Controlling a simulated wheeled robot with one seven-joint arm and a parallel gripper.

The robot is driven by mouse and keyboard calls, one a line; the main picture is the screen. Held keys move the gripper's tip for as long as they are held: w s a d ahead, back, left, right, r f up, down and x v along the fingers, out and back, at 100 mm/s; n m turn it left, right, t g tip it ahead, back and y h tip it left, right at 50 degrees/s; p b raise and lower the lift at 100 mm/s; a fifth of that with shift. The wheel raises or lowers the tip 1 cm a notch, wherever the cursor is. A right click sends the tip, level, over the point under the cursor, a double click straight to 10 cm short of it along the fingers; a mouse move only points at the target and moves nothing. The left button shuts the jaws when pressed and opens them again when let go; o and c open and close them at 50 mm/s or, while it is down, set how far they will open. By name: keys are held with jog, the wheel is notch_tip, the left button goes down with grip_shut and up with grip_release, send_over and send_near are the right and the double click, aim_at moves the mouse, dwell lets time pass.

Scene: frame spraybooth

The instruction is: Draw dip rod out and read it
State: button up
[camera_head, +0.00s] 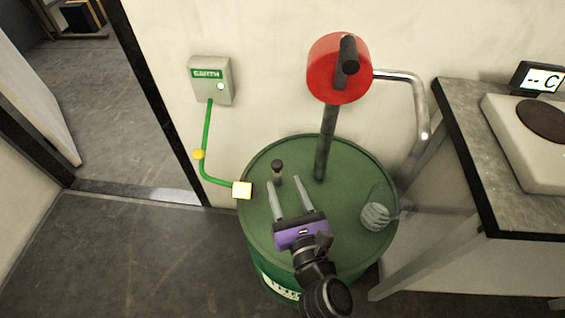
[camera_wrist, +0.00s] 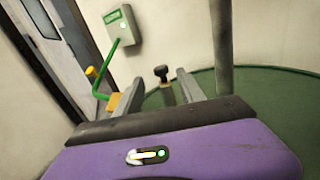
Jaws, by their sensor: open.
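The dip rod's dark knob (camera_head: 277,166) stands up from the lid of the green drum (camera_head: 330,160), near the lid's left side. The rest of the rod is hidden in the drum. My gripper (camera_head: 292,186) is open and empty over the lid, its two pale fingers pointing toward the back. The knob is just beyond the fingertips, nearer the left one. In the wrist view, the knob (camera_wrist: 161,73) shows between the fingers (camera_wrist: 158,85), a little ahead of them. I cannot tell the exact gap to it.
A red-headed pump (camera_head: 340,70) on a dark pipe rises from the lid, with a silver spout to the right. A green earth cable (camera_head: 206,150) runs from a wall box (camera_head: 211,82) to a yellow clamp (camera_head: 242,190) on the rim. A bench (camera_head: 470,150) stands right.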

aim_at(278, 168)
jog(key=shift+w+n, duration=0.25)
jog(key=shift+n, duration=0.05)
jog(key=x, duration=0.7)
jog(key=shift+w+a, duration=0.1)
jog(key=shift+w, duration=0.05)
grip_shut()
dwell(1.2)
